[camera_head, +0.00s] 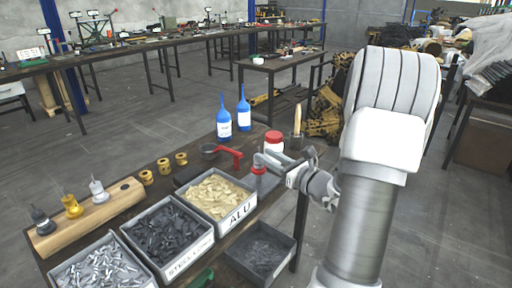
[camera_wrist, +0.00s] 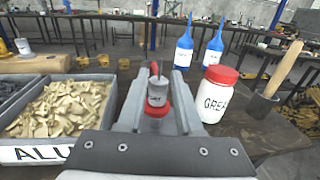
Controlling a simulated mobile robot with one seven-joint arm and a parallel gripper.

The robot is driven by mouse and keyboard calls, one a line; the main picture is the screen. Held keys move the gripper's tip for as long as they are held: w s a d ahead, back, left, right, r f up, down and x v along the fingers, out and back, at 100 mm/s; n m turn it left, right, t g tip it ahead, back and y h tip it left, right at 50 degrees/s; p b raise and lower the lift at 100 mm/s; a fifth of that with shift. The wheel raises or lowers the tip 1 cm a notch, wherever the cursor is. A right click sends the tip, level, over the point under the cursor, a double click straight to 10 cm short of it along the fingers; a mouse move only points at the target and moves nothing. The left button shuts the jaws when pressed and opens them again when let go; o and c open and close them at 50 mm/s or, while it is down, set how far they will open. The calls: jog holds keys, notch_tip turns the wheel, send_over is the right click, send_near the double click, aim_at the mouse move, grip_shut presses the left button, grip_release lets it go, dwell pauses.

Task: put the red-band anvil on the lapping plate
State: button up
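The red-band anvil (camera_wrist: 157,94) is a small grey cylinder with a label and a wide red band at its foot. It stands upright between the fingers of my gripper (camera_wrist: 160,90), which look closed on its sides. In the head view my gripper (camera_head: 262,160) reaches in from the right, with the red band (camera_head: 258,170) showing just below the fingers. A flat grey plate, apparently the lapping plate (camera_head: 267,184), lies directly below. I cannot tell whether the anvil touches it. My fingers and hand hide most of the plate in the wrist view.
A red-lidded grease jar (camera_head: 273,144), blue bottles (camera_head: 224,122) and a pot with a wooden handle (camera_head: 297,140) stand behind. A red lever (camera_head: 229,153) is close to my gripper's left. The ALU bin (camera_head: 246,207) is in front left. A wooden block (camera_head: 90,222) holds other anvils.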

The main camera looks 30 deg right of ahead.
jog(key=s, duration=0.3)
jog(key=s+d, duration=0.1)
jog(key=s, duration=0.1)
jog(key=shift+p, duration=0.3)
